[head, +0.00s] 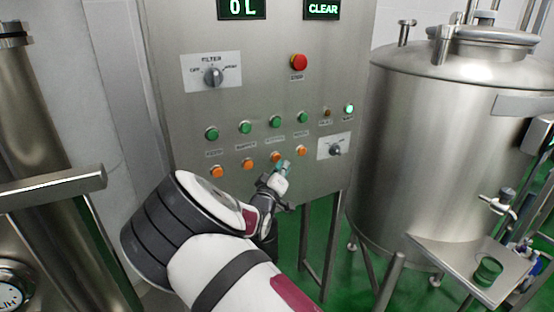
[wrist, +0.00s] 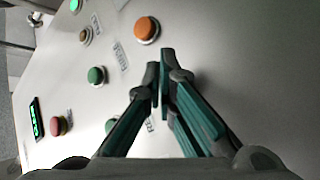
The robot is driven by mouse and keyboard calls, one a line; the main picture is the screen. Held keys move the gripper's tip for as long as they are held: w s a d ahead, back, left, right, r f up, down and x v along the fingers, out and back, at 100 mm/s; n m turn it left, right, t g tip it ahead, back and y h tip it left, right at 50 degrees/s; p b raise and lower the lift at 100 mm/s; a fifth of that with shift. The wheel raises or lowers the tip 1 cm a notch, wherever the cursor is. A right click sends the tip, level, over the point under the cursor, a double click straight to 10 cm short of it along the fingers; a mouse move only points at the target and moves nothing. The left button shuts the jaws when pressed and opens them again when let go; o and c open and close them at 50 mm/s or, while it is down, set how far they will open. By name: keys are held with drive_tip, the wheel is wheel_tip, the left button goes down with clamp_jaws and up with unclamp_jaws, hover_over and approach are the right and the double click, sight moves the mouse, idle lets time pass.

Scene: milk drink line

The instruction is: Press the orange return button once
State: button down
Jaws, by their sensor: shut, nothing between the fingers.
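A row of orange buttons runs low on the grey control panel (head: 225,100). The right-hand orange button (head: 301,150) shows clear and round in the wrist view (wrist: 147,30), just beyond my fingertips. The orange button beside it on the left (head: 275,157) is close to my fingertips in the head view and hidden by my fingers in the wrist view. The labels are too small to read surely, so I cannot tell which is the return button. My gripper (head: 285,166) is shut and empty, its tips (wrist: 163,58) near the panel face. Contact cannot be told.
Green buttons (head: 275,121) sit above the orange ones. A red stop button (head: 298,62), a filter dial (head: 213,76) and a lower dial (head: 335,150) are on the panel. A steel tank (head: 440,140) stands on the right. The panel around my fingertips is otherwise flat.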

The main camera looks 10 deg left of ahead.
drive_tip(key=s+d+p, duration=0.2)
drive_tip(key=s+p, duration=0.1)
drive_tip(key=s, duration=0.1)
drive_tip(key=shift+s+d, duration=0.1)
drive_tip(key=shift+d, duration=0.3)
drive_tip(key=shift+d, duration=0.1)
idle(0.4)
drive_tip(key=d+r+m+g+y, duration=0.1)
drive_tip(key=d+r+m+g, duration=0.35)
drive_tip(key=d, duration=0.45)
drive_tip(key=s+d+r+m+g+y+b, duration=0.15)
drive_tip(key=s+d+r+g+y, duration=0.3)
drive_tip(key=s+r, duration=0.55)
drive_tip(key=s+d+r+g, duration=0.1)
drive_tip(key=s+d, duration=0.2)
drive_tip(key=s, duration=0.8)
drive_tip(key=s+d+m+g+h+b, duration=0.1)
drive_tip(key=s+d, duration=0.2)
drive_tip(key=s, duration=0.7)
drive_tip(key=s+d+r+g, duration=0.1)
drive_tip(key=s+d, duration=0.2)
drive_tip(key=s, duration=0.8)
drive_tip(key=shift+s+d+r+g, duration=0.3)
drive_tip(key=shift+s+r+g, duration=0.05)
drive_tip(key=shift+g, duration=0.05)
